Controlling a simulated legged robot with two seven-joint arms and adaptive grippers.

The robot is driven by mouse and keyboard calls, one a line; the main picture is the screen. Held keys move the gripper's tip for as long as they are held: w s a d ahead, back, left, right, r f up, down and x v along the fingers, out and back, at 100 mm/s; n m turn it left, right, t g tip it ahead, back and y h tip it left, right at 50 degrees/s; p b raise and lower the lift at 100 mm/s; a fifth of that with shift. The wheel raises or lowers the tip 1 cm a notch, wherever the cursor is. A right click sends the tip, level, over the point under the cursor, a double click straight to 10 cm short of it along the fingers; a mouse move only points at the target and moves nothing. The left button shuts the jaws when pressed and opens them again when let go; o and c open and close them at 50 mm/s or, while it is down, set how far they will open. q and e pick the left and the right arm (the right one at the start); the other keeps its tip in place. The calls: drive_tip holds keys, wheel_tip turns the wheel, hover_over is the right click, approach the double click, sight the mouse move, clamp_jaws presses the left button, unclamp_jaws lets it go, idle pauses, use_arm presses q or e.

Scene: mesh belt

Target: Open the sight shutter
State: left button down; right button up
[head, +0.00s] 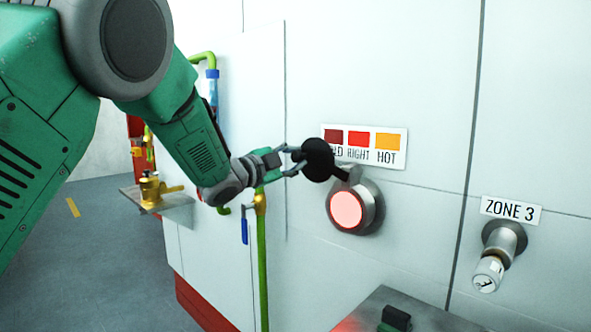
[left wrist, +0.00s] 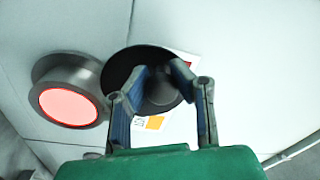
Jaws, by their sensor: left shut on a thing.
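The sight shutter is a round black disc (head: 319,160) on a short arm at the upper left of the sight port (head: 369,200). The disc is beside the port, off its glass. The round glass (head: 346,211) shows uncovered and glows pale red. In the left wrist view the black disc (left wrist: 122,68) lies right of the glowing glass (left wrist: 68,106). My left gripper (head: 292,160) is shut on the knob (left wrist: 160,92) in the middle of the disc; the fingers partly hide the knob. My right gripper is not in view.
A colour label (head: 388,141) sits behind the disc, its left part covered. A Zone 3 lock (head: 489,272) is at the right. A metal box (head: 420,312) with a dark switch juts out below. Green pipes (head: 262,275) and a brass valve (head: 152,190) stand left.

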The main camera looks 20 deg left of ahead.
use_arm(q)
drive_tip(key=shift+s+d+m, duration=0.1)
drive_tip(key=shift+d+m, duration=0.25)
drive_tip(key=shift+m, duration=0.05)
drive_tip(key=c, duration=1.7)
unclamp_jaws()
drive_tip(key=o, duration=0.4)
drive_tip(key=shift+s+r, duration=0.25)
drive_tip(key=shift+s, duration=0.05)
drive_tip(key=shift+s+d+r, duration=0.2)
drive_tip(key=shift+d+r, duration=0.05)
drive_tip(key=shift+w+a+f, duration=0.1)
drive_tip(key=shift+w+f, duration=0.1)
drive_tip(key=r+v, duration=0.1)
drive_tip(key=v, duration=1.1)
drive_tip(key=shift+f, duration=0.3)
